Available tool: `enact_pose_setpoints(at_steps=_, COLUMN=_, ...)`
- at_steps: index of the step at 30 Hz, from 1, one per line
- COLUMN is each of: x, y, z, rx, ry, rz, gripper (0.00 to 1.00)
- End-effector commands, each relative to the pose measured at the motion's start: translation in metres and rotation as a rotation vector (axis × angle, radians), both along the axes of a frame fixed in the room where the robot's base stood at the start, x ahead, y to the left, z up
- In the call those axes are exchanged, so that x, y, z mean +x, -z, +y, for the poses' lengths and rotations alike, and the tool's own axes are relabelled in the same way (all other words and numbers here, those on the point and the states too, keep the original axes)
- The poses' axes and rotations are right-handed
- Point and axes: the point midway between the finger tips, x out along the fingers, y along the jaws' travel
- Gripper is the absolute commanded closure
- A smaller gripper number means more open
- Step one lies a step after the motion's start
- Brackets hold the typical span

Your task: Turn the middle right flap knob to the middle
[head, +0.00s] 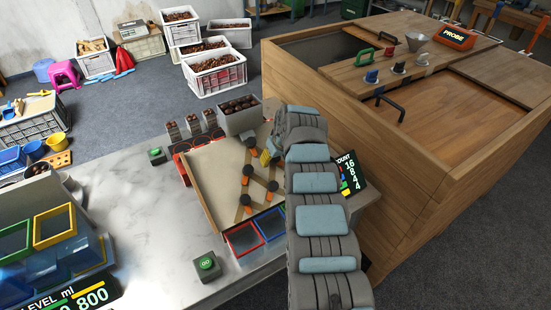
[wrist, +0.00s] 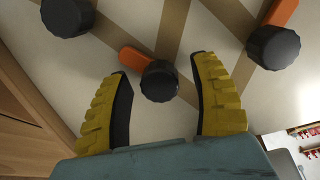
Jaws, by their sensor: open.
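The pale sloped board (head: 213,174) carries several dark round knobs with orange flaps between tan strips. My gripper (head: 265,157) is over the board's upper right part in the head view, and my arm hides the board's right edge. In the wrist view, my gripper's yellow fingers (wrist: 161,66) are open, one on each side of a black knob (wrist: 160,83). Its orange flap (wrist: 134,59) points up and left there. Gaps show between this knob and both fingers. I cannot tell for certain which knob of the head view this is.
Two other knobs (wrist: 67,14) (wrist: 274,47) show near the fingers. A grey chestnut hopper (head: 240,118) stands behind the board. Red and blue frames (head: 243,238) lie at its front, by a green button (head: 207,264). A large wooden cabinet (head: 380,140) stands at the right.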

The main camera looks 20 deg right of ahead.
Motion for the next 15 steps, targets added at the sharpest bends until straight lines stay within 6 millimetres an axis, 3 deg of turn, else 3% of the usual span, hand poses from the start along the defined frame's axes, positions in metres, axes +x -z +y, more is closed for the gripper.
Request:
enact_pose_setpoints(at_steps=6, x=0.0, y=0.0001, z=0.0001, rx=0.0, ry=0.0, rz=0.0, gripper=0.41)
enact_pose_setpoints(at_steps=12, x=0.0, y=0.0002, z=0.0001, rx=0.0, ry=0.0, rz=0.0, gripper=0.98)
enact_pose_setpoints(at_steps=15, x=-0.0001, y=0.0004, z=0.0001, rx=0.0, ry=0.0, rz=0.0, gripper=1.0)
